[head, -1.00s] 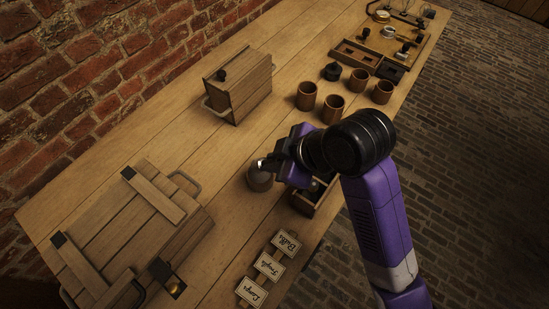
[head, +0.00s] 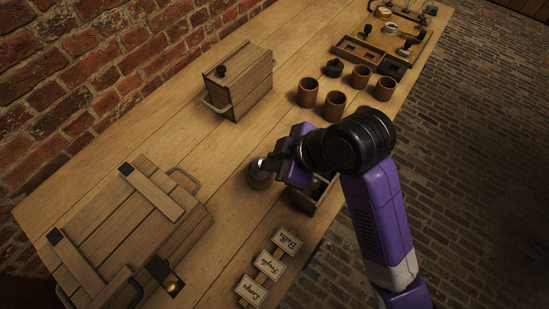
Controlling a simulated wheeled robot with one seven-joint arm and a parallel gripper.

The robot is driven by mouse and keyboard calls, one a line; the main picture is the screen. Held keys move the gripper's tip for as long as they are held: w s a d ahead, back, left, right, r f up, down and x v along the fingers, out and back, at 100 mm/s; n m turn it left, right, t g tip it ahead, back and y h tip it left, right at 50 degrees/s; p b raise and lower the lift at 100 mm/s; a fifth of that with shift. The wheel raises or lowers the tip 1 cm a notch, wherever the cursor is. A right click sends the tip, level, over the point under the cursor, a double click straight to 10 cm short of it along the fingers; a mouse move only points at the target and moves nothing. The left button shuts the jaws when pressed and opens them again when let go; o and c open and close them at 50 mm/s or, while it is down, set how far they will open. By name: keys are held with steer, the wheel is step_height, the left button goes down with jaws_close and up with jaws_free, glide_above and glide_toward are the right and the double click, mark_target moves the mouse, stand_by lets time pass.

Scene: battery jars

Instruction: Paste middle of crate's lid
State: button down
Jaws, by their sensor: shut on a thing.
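The large wooden crate stands at the lower left, its plank lid (head: 118,228) facing up with two battens and dark metal corners. The middle of the lid is bare. My gripper (head: 270,164) is right of the crate, over the table. It is shut on a small round grey thing (head: 260,178), which looks glassy. The fingertips are partly hidden, and I cannot tell whether this thing touches the table. Three paper labels lie in a row at the front: Bulbs (head: 286,242), Fragile (head: 269,265) and Lamps (head: 251,291).
A small open wooden box (head: 318,196) sits under my arm, partly hidden. A closed wooden box (head: 240,88) with a black knob stands behind. Several brown cups (head: 335,106) and a tool tray (head: 398,40) stand farther back. The table between crate and closed box is clear.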

mark_target(275, 158)
steer(key=shift+f+b, duration=0.4)
steer(key=shift+f, duration=0.35)
stand_by(1.3)
steer(key=shift+r, duration=0.15)
step_height(275, 158, up, 7)
steer(key=p, duration=0.6)
steer(key=shift+p, duration=0.3)
stand_by(0.7)
